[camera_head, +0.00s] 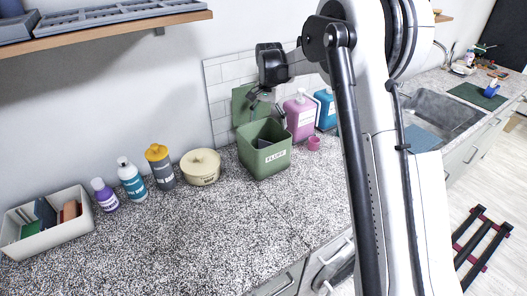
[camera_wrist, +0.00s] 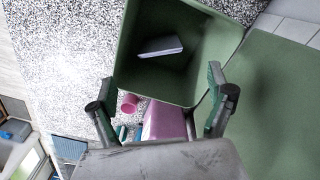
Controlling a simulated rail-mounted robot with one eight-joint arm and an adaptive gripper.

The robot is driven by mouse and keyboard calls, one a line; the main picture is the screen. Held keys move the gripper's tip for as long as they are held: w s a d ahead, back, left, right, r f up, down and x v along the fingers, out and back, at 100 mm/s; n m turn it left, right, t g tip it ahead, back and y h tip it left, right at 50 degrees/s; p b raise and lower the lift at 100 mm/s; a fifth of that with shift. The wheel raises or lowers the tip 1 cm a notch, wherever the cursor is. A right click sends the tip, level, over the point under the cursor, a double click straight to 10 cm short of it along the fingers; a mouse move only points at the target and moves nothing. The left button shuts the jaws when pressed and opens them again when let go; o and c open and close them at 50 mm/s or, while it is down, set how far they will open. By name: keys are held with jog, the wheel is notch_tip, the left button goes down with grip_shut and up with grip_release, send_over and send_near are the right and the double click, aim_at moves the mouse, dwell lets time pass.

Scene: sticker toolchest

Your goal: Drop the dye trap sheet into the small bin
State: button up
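The small green bin (camera_head: 264,158) marked "FLUFF" stands on the speckled counter with its green lid (camera_head: 243,106) raised at the back. It also shows in the wrist view (camera_wrist: 140,82), where I look down into it. A thin whitish sheet (camera_wrist: 160,47), which looks like the dye trap sheet, is inside the bin's outline, tilted in the picture. I cannot tell whether it touches the bottom. My gripper (camera_head: 264,98) is above the bin's back part. In the wrist view my gripper (camera_wrist: 162,106) has its fingers wide apart with nothing between them.
A pink jug (camera_head: 300,117), a blue jug (camera_head: 326,110) and a pink cup (camera_head: 314,143) stand right of the bin. A cream lidded pot (camera_head: 200,167), several bottles and a white caddy (camera_head: 65,235) stand left. The front counter is clear. A shelf (camera_head: 110,33) hangs upper left.

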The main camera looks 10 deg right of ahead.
notch_tip(320, 180, up, 12)
dwell(0.7)
